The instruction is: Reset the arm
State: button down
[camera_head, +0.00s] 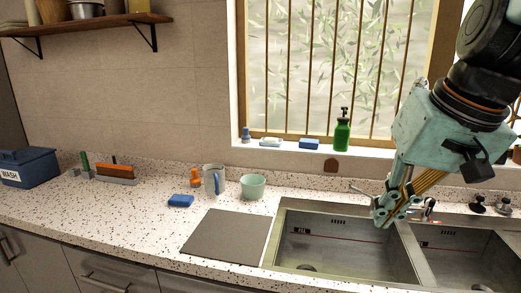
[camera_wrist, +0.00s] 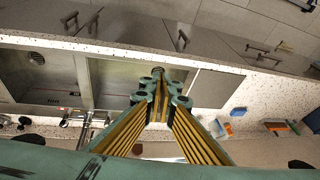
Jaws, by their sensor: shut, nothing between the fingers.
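My gripper (camera_head: 384,219) hangs at the right of the head view, above the divider side of the left sink basin (camera_head: 335,243). Its fingers point down and are shut with nothing between them. In the wrist view the fingertips (camera_wrist: 162,82) meet near the middle of the picture, with the sink basins behind them to the left. My arm comes down from the upper right corner in the head view.
A green bottle (camera_head: 342,132) stands on the windowsill. A grey mat (camera_head: 225,236) lies left of the sink.

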jog(key=s+a+f+n+h, duration=0.1)
jog(key=s+a+f, duration=0.1)
jog(key=s, duration=1.6)
jog(key=shift+a+f+n, duration=0.2)
jog(key=shift+f+n, duration=0.2)
jog(key=shift+f, duration=0.2)
jog(key=shift+w+d, duration=0.1)
jog(key=shift+d, duration=0.05)
